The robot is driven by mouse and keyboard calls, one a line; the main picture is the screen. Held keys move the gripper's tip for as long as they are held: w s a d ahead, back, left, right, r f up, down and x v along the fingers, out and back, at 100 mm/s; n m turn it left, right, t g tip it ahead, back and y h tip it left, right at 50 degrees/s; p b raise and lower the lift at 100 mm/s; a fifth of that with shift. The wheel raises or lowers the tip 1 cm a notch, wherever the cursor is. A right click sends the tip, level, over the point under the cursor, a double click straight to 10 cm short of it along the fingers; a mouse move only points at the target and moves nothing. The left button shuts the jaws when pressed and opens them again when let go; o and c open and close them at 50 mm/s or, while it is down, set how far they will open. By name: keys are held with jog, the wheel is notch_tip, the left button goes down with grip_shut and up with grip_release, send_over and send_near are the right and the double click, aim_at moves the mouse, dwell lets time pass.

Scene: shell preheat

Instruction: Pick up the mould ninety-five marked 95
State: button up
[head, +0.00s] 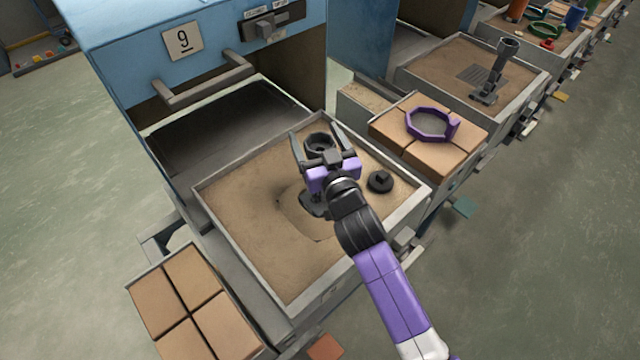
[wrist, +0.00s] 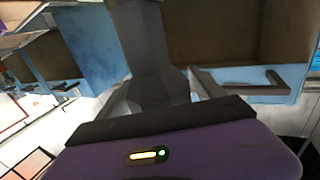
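A dark grey mould (head: 320,143) with a round cup-like top stands in the sand tray in front of furnace 9. A dark foot (head: 314,205) shows below my gripper, and the arm hides most of what lies between. In the wrist view its grey stem (wrist: 148,45) rises through the middle. My purple gripper (head: 322,140) is around the upper part, with one finger on each side. The fingers look spread, and I cannot tell whether they touch it. I cannot read a 95 on any mould. A similar dark mould (head: 497,75) stands on a farther tray.
The sand tray (head: 243,252) has raised grey rims and holds a small dark lump (head: 380,181). A purple ring (head: 432,124) lies on bricks at right. The blue furnace (head: 120,50) with handles stands close behind. Bricks (head: 190,310) sit at front left; open floor lies beyond.

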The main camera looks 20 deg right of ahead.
grip_shut()
jog(key=shift+r, duration=0.1)
jog(key=shift+r, duration=0.1)
